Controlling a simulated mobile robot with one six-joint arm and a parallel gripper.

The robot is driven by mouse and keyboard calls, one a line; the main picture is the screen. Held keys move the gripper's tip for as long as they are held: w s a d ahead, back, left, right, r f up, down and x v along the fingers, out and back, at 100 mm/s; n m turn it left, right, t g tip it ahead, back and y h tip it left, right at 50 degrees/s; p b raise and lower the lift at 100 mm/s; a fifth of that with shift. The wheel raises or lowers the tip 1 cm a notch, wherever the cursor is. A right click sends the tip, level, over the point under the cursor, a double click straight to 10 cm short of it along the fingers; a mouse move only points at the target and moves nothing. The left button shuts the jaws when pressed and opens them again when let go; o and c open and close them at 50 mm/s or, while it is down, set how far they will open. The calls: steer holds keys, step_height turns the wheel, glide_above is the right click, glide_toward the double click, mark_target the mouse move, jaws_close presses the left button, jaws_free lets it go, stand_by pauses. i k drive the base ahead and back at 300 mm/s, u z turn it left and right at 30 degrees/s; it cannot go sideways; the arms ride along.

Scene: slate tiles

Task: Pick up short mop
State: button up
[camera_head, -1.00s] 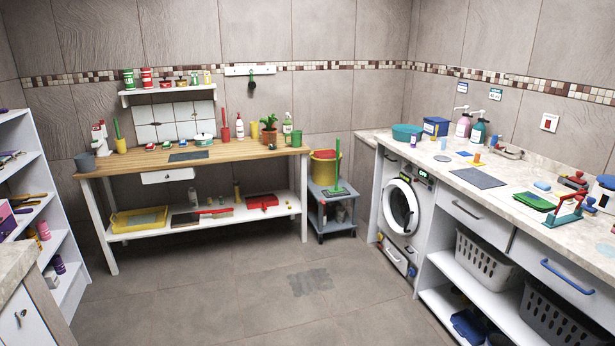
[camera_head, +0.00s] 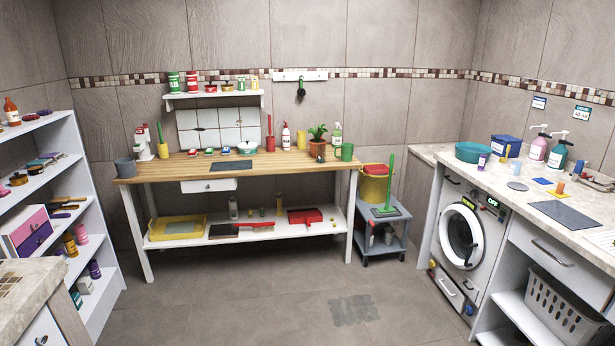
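What looks like the short mop (camera_head: 390,181) stands upright on the top of a small grey cart (camera_head: 367,222), to the right of the wooden workbench. It has a thin green handle and a flat, wide green-and-dark head resting on the cart top. A yellow bucket with a red rim (camera_head: 375,183) is just behind and left of the handle. My gripper is not in view.
The workbench (camera_head: 280,167) stands against the back wall. A washing machine (camera_head: 465,240) and counter are on the right. A white shelf unit (camera_head: 97,200) is at left. The tiled floor (camera_head: 270,295) between them is clear, apart from a flat grey patch (camera_head: 353,311).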

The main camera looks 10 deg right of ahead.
mark_target(386, 210)
steer(key=z, duration=0.4)
steer(key=i, duration=0.8)
steer(key=z, duration=0.4)
steer(key=i, duration=1.8)
steer(key=u, duration=0.65)
steer(key=i, duration=0.75)
steer(key=u, duration=0.65)
steer(key=i, duration=0.45)
steer(key=u, duration=0.2)
